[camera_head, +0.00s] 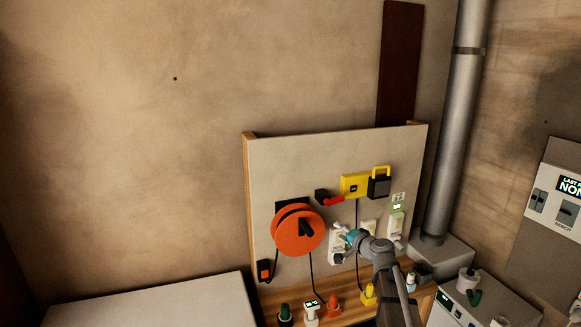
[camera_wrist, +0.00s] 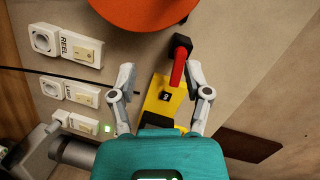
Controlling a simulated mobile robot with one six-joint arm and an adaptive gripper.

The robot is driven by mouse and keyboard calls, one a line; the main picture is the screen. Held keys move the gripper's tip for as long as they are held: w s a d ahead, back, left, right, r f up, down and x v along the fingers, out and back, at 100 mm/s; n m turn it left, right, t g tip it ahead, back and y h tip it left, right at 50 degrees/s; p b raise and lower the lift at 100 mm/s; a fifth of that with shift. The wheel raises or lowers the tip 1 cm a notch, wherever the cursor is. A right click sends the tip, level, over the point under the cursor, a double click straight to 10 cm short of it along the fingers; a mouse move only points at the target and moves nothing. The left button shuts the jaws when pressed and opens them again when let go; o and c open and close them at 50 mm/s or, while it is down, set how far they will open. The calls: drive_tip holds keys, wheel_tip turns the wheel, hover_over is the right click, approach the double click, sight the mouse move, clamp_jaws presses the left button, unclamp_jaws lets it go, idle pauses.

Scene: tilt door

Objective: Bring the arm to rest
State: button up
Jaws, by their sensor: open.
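My gripper (camera_wrist: 160,70) is open in the wrist view, with its two grey fingers spread apart and nothing held between them. Its teal body (camera_head: 354,237) shows in the head view at the end of my arm, in front of the panel's lower right part. The box (camera_head: 353,185) and lever (camera_head: 334,200) also show on the panel in the head view. How far the fingertips are from the panel is hard to tell.
The upright panel (camera_head: 280,160) carries an orange reel (camera_head: 297,232), a padlock-like black and yellow piece (camera_head: 379,185) and sockets (camera_wrist: 68,45). Coloured plugs (camera_head: 333,305) stand on the wooden ledge below. A grey pipe (camera_head: 455,120) is right; a pale surface (camera_head: 160,302) is left.

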drive_tip(key=s+a+f+n+g+h+b, duration=0.1)
drive_tip(key=s+a+f+n+g, duration=0.25)
drive_tip(key=s+f, duration=0.3)
drive_tip(key=s+a+f+n+g+b, duration=0.1)
drive_tip(key=s+a+f+n+g, duration=0.25)
drive_tip(key=s+f, duration=0.35)
drive_tip(key=s+d+f+g+h, duration=0.2)
drive_tip(key=s+g+h, duration=0.1)
drive_tip(key=s, duration=0.6)
drive_tip(key=s+d+f+n+g+h+b, duration=0.1)
drive_tip(key=s+d+f+g+h, duration=0.2)
drive_tip(key=s, duration=0.5)
drive_tip(key=shift+s+d+f+g+h, duration=0.15)
drive_tip(key=shift+s+f+g+h, duration=0.1)
drive_tip(key=shift+s+g+h, duration=0.2)
drive_tip(key=shift+w, duration=0.15)
